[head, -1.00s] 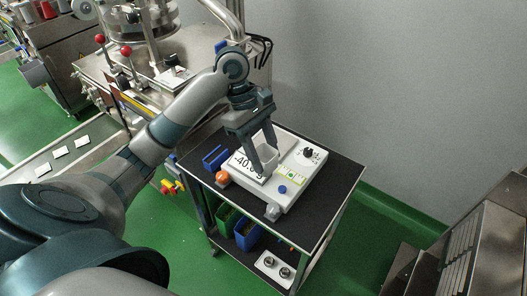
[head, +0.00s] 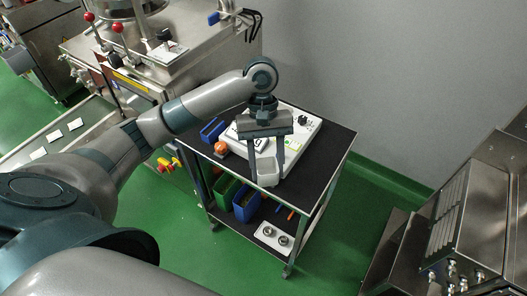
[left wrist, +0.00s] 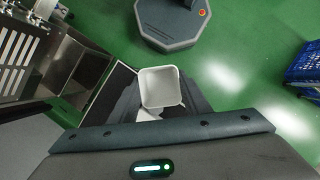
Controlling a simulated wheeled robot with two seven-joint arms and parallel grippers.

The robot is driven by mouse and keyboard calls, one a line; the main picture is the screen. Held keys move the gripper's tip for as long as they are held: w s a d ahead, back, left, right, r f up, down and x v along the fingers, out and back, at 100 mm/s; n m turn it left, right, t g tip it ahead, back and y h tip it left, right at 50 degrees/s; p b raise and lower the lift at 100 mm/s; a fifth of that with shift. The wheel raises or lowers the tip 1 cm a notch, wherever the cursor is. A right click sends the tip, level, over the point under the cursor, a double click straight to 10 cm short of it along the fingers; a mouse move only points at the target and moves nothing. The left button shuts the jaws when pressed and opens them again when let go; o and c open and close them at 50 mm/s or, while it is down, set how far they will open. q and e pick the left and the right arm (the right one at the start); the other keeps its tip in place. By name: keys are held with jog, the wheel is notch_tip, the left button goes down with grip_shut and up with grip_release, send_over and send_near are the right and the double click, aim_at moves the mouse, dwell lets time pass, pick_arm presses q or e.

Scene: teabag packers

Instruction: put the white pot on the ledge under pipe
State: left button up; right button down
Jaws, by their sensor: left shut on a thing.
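The small white pot (head: 267,171) hangs between the fingers of my left gripper (head: 267,174), which is shut on it. In the head view the fingers partly hide the pot, held above the front part of the cart top. In the left wrist view the pot (left wrist: 160,87) shows its open, square top and looks empty. The steel machine (head: 135,62) stands at the upper left. A small pale ledge (head: 166,54) juts from its top near a dark fitting; I cannot clearly make out the pipe. My right gripper is not in view.
A white scale (head: 303,133) stands on the black-topped cart (head: 325,160), with a blue holder (head: 212,130) and an orange knob (head: 221,147) beside it. Blue and green bins (head: 246,204) sit on the lower shelf. Steel equipment (head: 470,215) stands at the right.

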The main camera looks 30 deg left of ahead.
aim_at(267, 184)
pick_arm(q)
jog(key=s+f+m, duration=0.1)
jog(key=d+f+m+y+b, duration=0.1)
jog(key=f+m, duration=0.1)
jog(key=s+f+m, duration=0.1)
jog(key=f, duration=0.1)
jog(key=shift+s+d+m+g+y, duration=0.2)
jog(key=shift+s+m+g+y, duration=0.1)
jog(key=shift+g, duration=0.1)
notch_tip(267, 184, down, 8)
jog(key=s+m+y+b, duration=0.1)
jog(key=s+m+b, duration=0.1)
jog(key=b, duration=0.4)
jog(key=shift+m, duration=0.5)
